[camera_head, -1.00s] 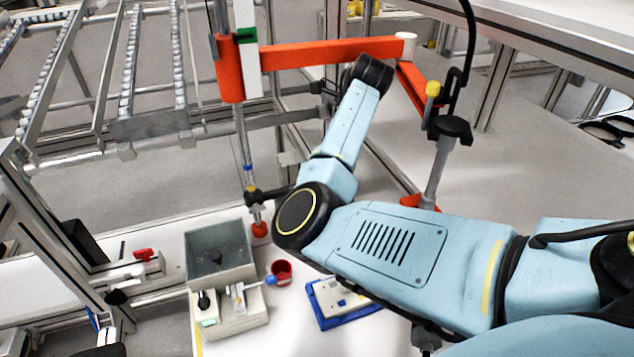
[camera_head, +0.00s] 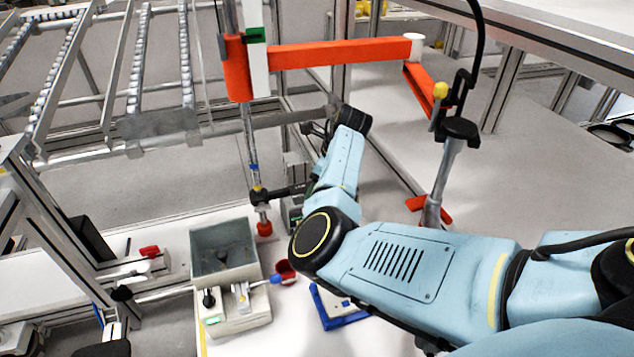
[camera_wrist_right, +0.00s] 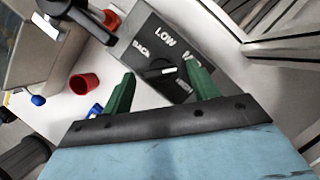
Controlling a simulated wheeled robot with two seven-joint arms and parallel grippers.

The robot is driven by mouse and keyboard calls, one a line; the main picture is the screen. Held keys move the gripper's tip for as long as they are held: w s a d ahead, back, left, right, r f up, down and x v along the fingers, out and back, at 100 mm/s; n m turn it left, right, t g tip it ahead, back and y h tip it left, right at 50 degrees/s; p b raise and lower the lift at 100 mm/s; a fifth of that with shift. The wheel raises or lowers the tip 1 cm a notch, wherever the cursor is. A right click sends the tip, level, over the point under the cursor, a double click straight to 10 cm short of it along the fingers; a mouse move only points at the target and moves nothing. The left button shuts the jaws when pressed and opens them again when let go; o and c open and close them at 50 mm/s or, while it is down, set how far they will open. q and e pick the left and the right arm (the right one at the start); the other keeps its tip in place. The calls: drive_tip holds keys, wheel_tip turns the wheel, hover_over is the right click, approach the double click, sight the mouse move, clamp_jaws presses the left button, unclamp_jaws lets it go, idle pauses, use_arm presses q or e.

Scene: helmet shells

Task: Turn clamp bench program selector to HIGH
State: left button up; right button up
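The program selector (camera_wrist_right: 156,73) is a dark knob with a white mark, on a dark panel (camera_wrist_right: 135,60) in the right wrist view. The panel reads LOW at the top; another label at right is partly hidden by a finger, and lettering below it is too blurred to read. The white mark lies on the knob's right side. My right gripper (camera_wrist_right: 161,69) has two green fingers, spread apart on either side of the knob with gaps visible. In the head view my right arm largely hides the gripper and the panel. My left gripper is not in view.
A grey bin (camera_head: 224,248) with a small switch box (camera_head: 235,312) stands at the lower left. A red cup (camera_head: 285,270) and a blue-edged tray (camera_head: 340,308) are beside it. An orange clamp arm (camera_head: 340,52) spans behind my right arm.

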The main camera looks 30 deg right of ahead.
drive_tip(key=c, duration=0.9)
drive_tip(key=shift+a+m+t+h+b, duration=0.15)
drive_tip(key=shift+m+t+h+b, duration=0.2)
drive_tip(key=shift+m, duration=0.65)
drive_tip(key=m+h, duration=0.1)
drive_tip(key=m, duration=0.1)
drive_tip(key=shift+m+b, duration=0.3)
drive_tip(key=shift+b, duration=0.05)
drive_tip(key=o, duration=1)
drive_tip(key=shift+s, duration=0.1)
drive_tip(key=v, duration=1.3)
drive_tip(key=shift+s, duration=0.2)
